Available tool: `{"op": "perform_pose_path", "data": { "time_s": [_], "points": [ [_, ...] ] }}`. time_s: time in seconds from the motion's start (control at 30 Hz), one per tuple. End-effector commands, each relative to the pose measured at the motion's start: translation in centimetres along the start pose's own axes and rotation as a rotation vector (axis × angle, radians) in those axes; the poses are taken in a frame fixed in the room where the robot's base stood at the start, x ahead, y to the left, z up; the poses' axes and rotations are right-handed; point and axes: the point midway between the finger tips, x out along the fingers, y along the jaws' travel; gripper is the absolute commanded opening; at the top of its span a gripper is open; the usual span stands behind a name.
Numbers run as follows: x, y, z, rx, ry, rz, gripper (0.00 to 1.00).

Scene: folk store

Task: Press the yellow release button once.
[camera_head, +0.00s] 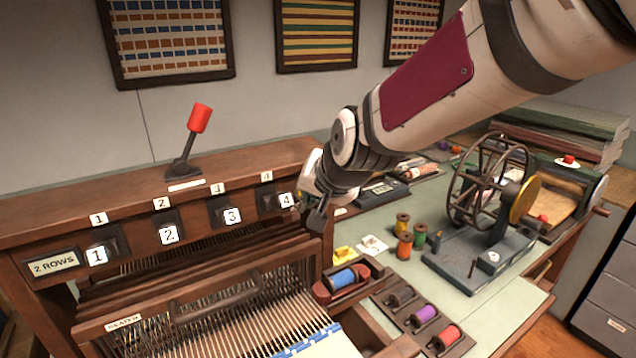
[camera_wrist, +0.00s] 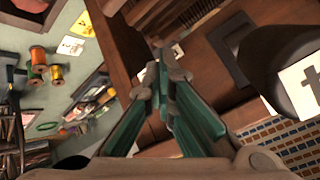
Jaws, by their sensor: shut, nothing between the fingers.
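My gripper (camera_head: 318,218) is shut and empty at the right end of the loom's top beam, beside the lever tagged 4 (camera_head: 286,200). In the wrist view the closed fingers (camera_wrist: 166,60) point towards dark wood. A small yellow piece (camera_head: 345,253) lies on the green table just right of the loom, below and right of my gripper. I cannot tell whether it is the release button. No other yellow button shows clearly; my arm hides part of the table behind it.
The wooden loom (camera_head: 160,205) carries a red-knobbed lever (camera_head: 199,118) and numbered levers. A shuttle with blue thread (camera_head: 345,278) and several spools lie to the right. A wheeled winder (camera_head: 480,255) stands further right. Some table surface between them is clear.

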Motion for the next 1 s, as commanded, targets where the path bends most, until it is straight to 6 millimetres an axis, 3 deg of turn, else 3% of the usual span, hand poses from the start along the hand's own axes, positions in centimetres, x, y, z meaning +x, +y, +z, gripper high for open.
{"op": "perform_pose_path", "data": {
  "time_s": [1.0],
  "points": [
    [-1.8, 1.4, 1.2, 0.000, 0.003, 0.000, 0.00]
  ]
}}
